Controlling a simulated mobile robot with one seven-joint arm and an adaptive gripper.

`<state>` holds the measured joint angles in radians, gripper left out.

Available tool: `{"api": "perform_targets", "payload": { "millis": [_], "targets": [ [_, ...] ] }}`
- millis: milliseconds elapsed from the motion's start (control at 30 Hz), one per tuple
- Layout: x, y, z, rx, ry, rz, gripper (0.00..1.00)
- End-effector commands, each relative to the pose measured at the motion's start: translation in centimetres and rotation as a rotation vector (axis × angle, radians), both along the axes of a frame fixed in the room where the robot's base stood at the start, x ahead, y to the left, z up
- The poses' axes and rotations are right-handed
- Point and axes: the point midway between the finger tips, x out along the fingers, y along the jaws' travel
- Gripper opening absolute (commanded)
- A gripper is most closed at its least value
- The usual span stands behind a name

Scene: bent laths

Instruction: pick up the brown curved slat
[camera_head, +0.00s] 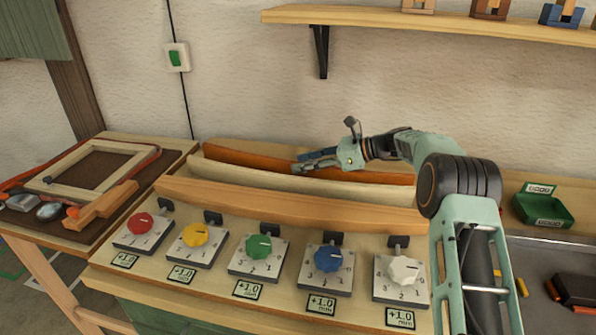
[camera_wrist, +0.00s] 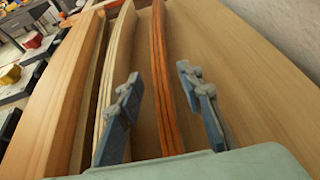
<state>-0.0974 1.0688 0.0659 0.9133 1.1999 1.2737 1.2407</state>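The brown curved slat (camera_head: 240,156) is the reddish-brown, rearmost of three bent slats standing on edge on the bench. In the wrist view the brown slat (camera_wrist: 161,75) runs between the two blue fingers. My gripper (camera_head: 312,161) is open and sits over the middle of this slat, hiding part of it in the head view. In the wrist view my gripper (camera_wrist: 159,76) has one finger on each side of the slat, with gaps visible; the left finger overlaps the pale slat (camera_wrist: 117,55). I cannot tell how far the fingertips reach down.
The pale slat (camera_head: 260,176) and a tan slat (camera_head: 250,205) stand in front. Several dial boxes with coloured knobs, such as the green knob (camera_head: 258,246), line the front. The wall is close behind; a shelf (camera_head: 430,22) hangs above.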

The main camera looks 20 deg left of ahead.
Motion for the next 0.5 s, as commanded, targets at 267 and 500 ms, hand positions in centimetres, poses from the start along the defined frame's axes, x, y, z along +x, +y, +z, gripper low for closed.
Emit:
{"api": "perform_targets", "payload": {
  "millis": [267,500],
  "targets": [
    [0.03,-0.08,0.08,0.000,0.000,-0.001,0.18],
    [0.04,-0.08,0.09,0.000,0.000,-0.001,0.00]
  ]
}}
